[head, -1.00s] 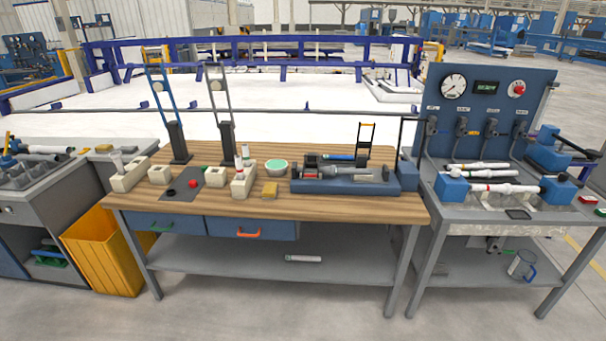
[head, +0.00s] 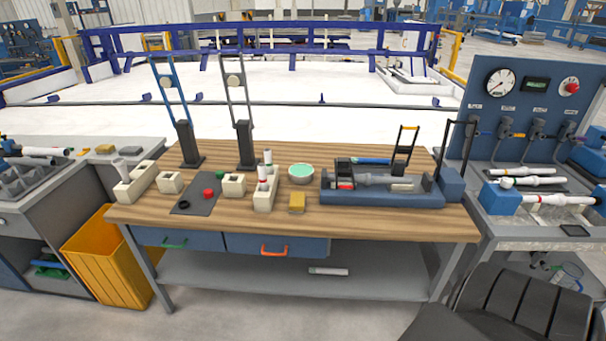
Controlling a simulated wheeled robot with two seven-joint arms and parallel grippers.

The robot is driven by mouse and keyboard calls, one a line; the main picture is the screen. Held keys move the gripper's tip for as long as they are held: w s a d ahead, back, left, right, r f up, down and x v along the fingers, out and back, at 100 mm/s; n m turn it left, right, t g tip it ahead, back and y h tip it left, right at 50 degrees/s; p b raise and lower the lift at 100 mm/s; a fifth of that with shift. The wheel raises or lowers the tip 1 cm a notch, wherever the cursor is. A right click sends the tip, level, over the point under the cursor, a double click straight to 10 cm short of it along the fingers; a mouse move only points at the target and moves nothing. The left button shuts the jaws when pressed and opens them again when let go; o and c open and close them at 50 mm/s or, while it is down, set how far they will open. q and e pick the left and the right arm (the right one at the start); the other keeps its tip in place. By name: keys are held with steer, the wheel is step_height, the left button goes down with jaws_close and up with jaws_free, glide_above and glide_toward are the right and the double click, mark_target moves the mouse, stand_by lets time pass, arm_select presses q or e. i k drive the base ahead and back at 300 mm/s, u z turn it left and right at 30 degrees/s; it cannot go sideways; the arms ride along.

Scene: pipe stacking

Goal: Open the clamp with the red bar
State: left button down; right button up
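A blue clamping fixture (head: 385,197) lies on the right part of the wooden workbench, with a grey pipe (head: 375,179) along it. At its left end is a small dark clamp with a red part (head: 345,184); it is too small to tell whether this is a red bar, or whether the clamp is open. A black upright frame with an orange top bar (head: 408,128) stands up near the fixture's right side. Another black upright frame (head: 455,145) stands at its right end. Neither of my grippers is in view.
White blocks (head: 172,182), a green bowl (head: 301,173) and a yellow sponge-like block (head: 297,202) stand left of the fixture. Two tall stands (head: 187,145) rise behind. A yellow bin (head: 108,262) is at the left. A dark ribbed shape (head: 515,305) covers the lower right.

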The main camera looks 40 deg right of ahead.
mark_target(347, 173)
steer(key=z, duration=0.3)
steer(key=i, duration=0.95)
steer(key=z, duration=0.55)
